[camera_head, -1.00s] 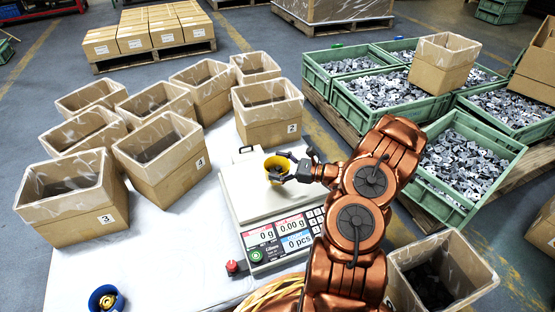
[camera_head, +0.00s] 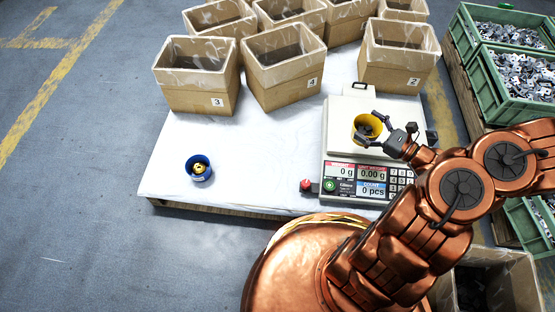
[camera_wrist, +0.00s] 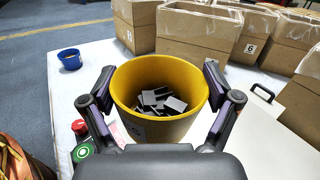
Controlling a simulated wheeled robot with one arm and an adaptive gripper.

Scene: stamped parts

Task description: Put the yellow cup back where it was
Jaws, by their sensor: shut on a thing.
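The yellow cup (camera_head: 361,138) is in my gripper (camera_head: 372,131) above or at the pan of the counting scale (camera_head: 345,117). In the wrist view the yellow cup (camera_wrist: 127,86) is upright, with several small grey metal parts (camera_wrist: 160,100) inside. My gripper (camera_wrist: 158,84) has a finger on each side of the cup, shut on it. The scale display reads 0 g, 0.00 g and 0 pcs. I cannot tell whether the cup's base touches the pan.
A blue cup (camera_head: 199,174) with yellow content stands on the white table top (camera_head: 250,150), left of the scale. Several open cardboard boxes (camera_head: 280,86) stand behind. Green crates of parts (camera_head: 510,90) are at the right.

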